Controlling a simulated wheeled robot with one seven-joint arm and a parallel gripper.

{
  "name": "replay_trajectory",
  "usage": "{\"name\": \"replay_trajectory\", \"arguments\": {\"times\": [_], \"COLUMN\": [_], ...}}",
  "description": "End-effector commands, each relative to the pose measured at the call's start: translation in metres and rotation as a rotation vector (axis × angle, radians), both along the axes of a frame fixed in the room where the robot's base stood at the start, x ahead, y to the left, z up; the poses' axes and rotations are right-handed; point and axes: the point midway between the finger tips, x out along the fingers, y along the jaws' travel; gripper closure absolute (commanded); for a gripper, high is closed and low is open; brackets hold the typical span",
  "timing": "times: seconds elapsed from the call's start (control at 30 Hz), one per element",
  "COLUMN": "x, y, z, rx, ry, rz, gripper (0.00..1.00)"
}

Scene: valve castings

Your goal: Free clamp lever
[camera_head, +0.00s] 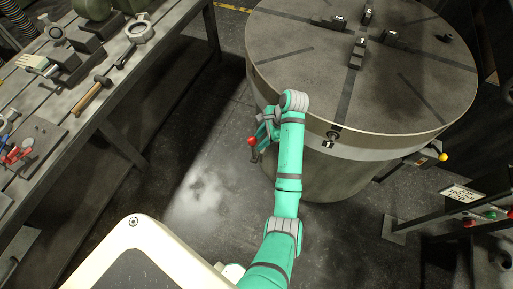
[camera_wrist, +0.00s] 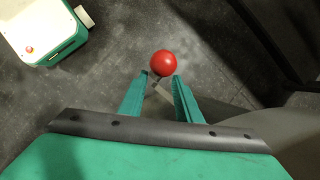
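The clamp lever (camera_head: 254,154) has a red ball knob (camera_head: 252,141) and is at the left side of the large round table (camera_head: 390,85). My gripper (camera_head: 265,134) is beside the knob, low against the table's side. In the wrist view the red ball (camera_wrist: 163,63) lies just beyond my two fingertips (camera_wrist: 160,77). A short pale piece of the lever (camera_wrist: 162,91) shows between the fingers. The fingers stand apart with gaps, so my gripper looks open around the lever. The lever's lower end and its clamp are hidden.
A workbench (camera_head: 120,93) with a hammer (camera_head: 91,95) and castings runs along the left. A yellow knob (camera_head: 443,157) sticks out at the table's right side. A rack with a sign (camera_head: 462,194) stands at lower right. Bare floor (camera_head: 195,165) lies between bench and table.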

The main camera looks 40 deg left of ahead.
Motion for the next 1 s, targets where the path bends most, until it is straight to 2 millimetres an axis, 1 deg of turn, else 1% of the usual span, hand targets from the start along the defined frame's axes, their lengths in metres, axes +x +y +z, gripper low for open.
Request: {"name": "replay_trajectory", "arguments": {"times": [0.07, 0.17, 0.5, 0.63, 0.8, 1.0], "x": [-0.001, -0.004, -0.015, -0.018, -0.02, -0.02], "y": [0.002, 0.004, 0.018, 0.022, 0.025, 0.025], "z": [0.003, -0.001, -0.045, -0.057, -0.064, -0.065], "rx": [-0.011, -0.015, -0.014, -0.013, -0.013, -0.013], "ry": [0.014, 0.022, 0.023, 0.022, 0.021, 0.019], "rz": [0.008, 0.011, 0.011, 0.011, 0.011, 0.011], "gripper": [0.69, 0.69, 0.69, 0.69, 0.69, 0.69]}}
